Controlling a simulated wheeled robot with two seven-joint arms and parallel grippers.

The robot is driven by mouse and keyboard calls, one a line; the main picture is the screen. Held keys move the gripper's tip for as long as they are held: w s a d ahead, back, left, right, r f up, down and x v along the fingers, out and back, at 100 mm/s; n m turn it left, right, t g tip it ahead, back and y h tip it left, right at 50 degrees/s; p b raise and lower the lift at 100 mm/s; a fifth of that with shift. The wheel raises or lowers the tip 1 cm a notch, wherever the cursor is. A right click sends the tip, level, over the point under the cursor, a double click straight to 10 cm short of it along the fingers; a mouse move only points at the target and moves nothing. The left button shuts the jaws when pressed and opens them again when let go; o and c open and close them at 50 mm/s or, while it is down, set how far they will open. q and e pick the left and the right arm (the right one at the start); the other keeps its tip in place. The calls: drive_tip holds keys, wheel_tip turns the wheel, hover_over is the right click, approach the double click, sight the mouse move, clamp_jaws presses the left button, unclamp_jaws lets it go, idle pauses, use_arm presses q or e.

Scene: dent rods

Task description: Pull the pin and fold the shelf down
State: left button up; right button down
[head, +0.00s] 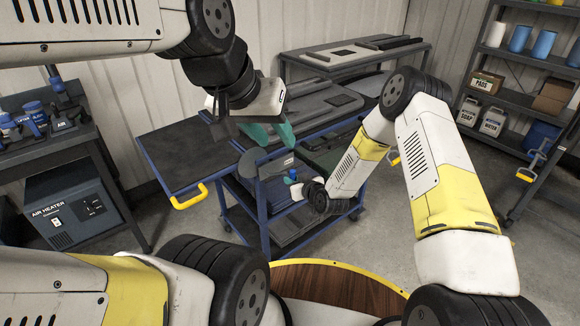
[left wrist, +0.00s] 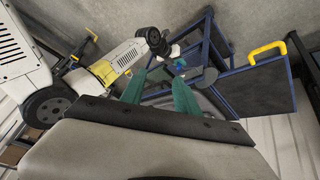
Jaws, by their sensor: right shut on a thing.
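The shelf (head: 185,155) is a dark panel with a blue edge. It sticks out level from the left end of the blue-framed cart (head: 262,208), with a yellow handle (head: 190,197) at its front. The shelf also shows in the left wrist view (left wrist: 258,92). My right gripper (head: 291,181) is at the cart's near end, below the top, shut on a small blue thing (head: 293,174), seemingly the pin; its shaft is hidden. My left gripper (head: 268,134) is open above the cart top, right of the shelf. Its teal fingers are apart and empty in the left wrist view (left wrist: 160,92).
Grey panels (head: 300,105) lie on the cart top below my left gripper. A bench with an air heater (head: 72,207) stands at the left. A rack with bottles and boxes (head: 520,80) stands at the right. Floor is free between the bench and the cart.

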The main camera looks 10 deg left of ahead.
use_arm(q)
drive_tip(key=w+a+f+n+g+h, duration=0.1)
drive_tip(key=a+f+n+g+h, duration=0.3)
drive_tip(key=f, duration=0.5)
drive_tip(key=n+t+y, duration=0.2)
drive_tip(key=n+t, duration=1.1)
drive_tip(key=n, duration=0.5)
approach(188, 205)
drive_tip(key=x, duration=1.2)
drive_tip(key=shift+w, duration=0.15)
clamp_jaws()
